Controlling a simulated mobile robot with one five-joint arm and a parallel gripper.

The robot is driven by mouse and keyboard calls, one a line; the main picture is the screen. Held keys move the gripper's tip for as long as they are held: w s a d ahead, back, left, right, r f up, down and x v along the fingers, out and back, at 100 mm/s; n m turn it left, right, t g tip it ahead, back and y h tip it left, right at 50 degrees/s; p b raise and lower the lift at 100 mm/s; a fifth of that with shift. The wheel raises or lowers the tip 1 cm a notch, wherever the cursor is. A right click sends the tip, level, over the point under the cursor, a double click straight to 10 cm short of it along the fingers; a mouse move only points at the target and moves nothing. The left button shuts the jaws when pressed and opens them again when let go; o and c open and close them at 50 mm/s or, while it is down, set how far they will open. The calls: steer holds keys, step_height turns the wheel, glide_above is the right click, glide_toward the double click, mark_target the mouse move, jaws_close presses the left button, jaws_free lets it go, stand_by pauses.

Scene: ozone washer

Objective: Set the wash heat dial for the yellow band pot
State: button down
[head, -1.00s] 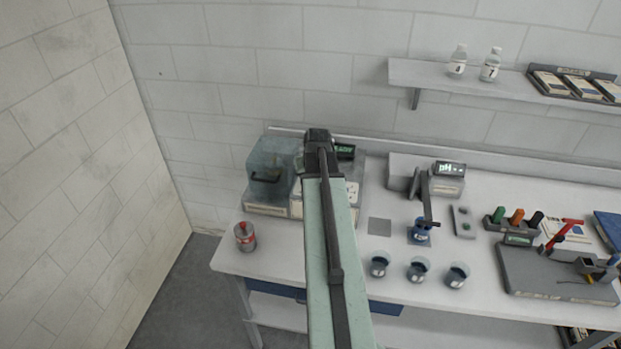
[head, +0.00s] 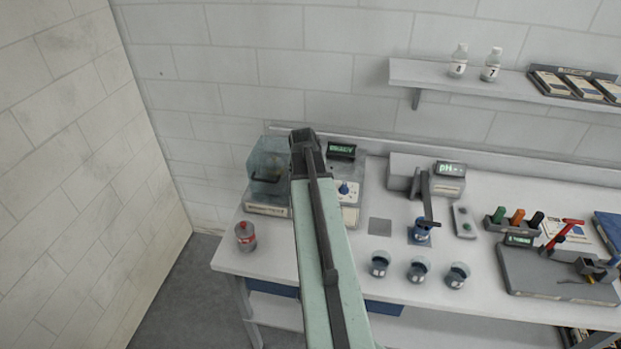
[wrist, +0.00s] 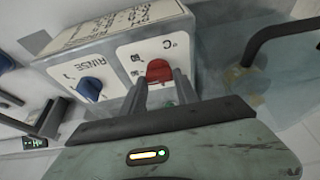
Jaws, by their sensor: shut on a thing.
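The red dial (wrist: 158,72), marked °C, sits on the washer's white control panel (wrist: 128,60) in the wrist view. My gripper (wrist: 160,84) is shut on it, with a finger at each side. The blue RINSE dial (wrist: 90,88) is to its left; a blue dial (head: 344,188) also shows in the head view. The clear washer chamber (wrist: 285,75) has a dark handle and stands right of the panel in the wrist view. A yellowish patch shows dimly through it; I cannot tell if it is the pot's band. My arm hides my gripper in the head view.
The washer display (head: 341,150) glows green and seems to read READY. A red-topped jar (head: 245,236) stands at the bench's left corner. Several small cups (head: 418,270) stand along the front, with a pH meter (head: 449,176) behind. A grey pad (head: 380,227) is bare.

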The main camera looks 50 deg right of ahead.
steer(key=shift+a, duration=0.1)
steer(key=c, duration=0.9)
jaws_free()
steer(key=shift+w, duration=0.15)
steer(key=shift+r+p, duration=0.35)
steer(key=shift+p, duration=0.05)
steer(key=p+v, duration=0.6)
steer(key=v, duration=0.1)
